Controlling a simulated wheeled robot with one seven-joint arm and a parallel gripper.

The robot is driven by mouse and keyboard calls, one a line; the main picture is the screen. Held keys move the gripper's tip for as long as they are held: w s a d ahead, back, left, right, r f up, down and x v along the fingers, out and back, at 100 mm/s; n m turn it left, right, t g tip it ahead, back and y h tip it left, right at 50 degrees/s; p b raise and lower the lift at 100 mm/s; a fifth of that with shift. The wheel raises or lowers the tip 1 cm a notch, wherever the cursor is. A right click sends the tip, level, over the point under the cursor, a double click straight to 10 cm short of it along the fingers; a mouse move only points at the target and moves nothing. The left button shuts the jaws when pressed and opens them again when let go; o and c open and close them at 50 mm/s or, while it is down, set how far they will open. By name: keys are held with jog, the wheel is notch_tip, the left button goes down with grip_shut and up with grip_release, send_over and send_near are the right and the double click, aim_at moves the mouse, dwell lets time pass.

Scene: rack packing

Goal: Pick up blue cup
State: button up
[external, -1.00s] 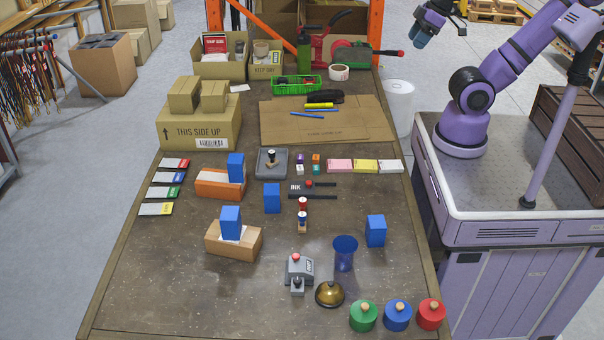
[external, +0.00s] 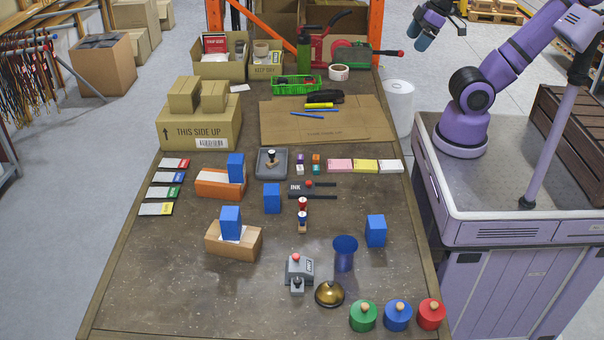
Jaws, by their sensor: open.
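The blue cup (external: 345,254) stands upright on the near right part of the workbench, apart from my gripper. Its rim is wide and dark blue. My gripper (external: 424,42) is at the top of the external view, high and beyond the right side of the bench. It is open, and no object shows in it. My arm rises from its purple base at the right.
A brass bell (external: 330,293) and a grey device with a red button (external: 299,268) stand close to the cup. A blue block (external: 376,231) is to its right. Green (external: 363,315), blue (external: 397,315) and red (external: 431,313) lidded jars line the near right edge.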

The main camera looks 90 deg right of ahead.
jog(key=w+a+f+n, duration=0.2)
jog(key=w, duration=0.4)
jog(key=w+a+f+n, duration=0.1)
jog(key=w+a+f, duration=0.15)
jog(key=w, duration=0.35)
jog(key=n+g+y, duration=0.4)
jog(key=n, duration=0.7)
send_over(345, 250)
jog(key=s+d, duration=0.1)
notch_tip(345, 250, down, 33)
jog(key=shift+m+t, duration=0.3)
jog(key=x, duration=1)
jog(key=shift+a, duration=0.15)
jog(key=c, duration=0.9)
